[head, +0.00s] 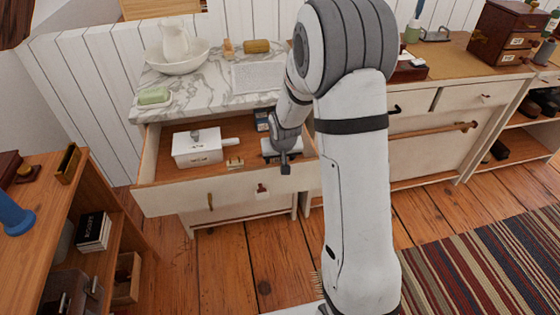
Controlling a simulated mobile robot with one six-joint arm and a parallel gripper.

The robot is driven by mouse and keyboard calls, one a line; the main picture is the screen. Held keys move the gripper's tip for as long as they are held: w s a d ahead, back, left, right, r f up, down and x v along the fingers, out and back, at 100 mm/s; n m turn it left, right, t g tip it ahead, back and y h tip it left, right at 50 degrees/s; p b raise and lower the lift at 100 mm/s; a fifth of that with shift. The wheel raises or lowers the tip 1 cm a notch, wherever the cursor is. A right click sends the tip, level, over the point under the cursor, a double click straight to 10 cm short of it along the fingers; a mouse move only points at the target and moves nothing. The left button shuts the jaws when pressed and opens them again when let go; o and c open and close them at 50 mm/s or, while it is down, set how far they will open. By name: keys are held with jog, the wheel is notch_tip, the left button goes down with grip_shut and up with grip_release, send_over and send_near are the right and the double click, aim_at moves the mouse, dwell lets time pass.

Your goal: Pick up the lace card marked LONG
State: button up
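My gripper (284,160) is lowered at the right part of the open drawer (165,203), pointing down near its front edge. Its fingers are small and dark, and I cannot tell whether they are open or shut. A pale item (268,147) lies in the drawer right beside the gripper and is partly hidden by it. A small dark blue item (262,118) with a pale patch stands behind it. A small tan item (235,163) sits near the drawer front. I cannot read LONG on anything, so I cannot tell which is the lace card.
A white lidded box (197,148) fills the drawer's left part. A marble top (190,95) above holds a basin (178,60) with a jug, a green soap bar (154,96) and a white ribbed board (258,76). A wooden shelf unit (55,185) stands at left. My arm hides the middle.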

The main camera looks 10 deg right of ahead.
jog(key=c, duration=0.7)
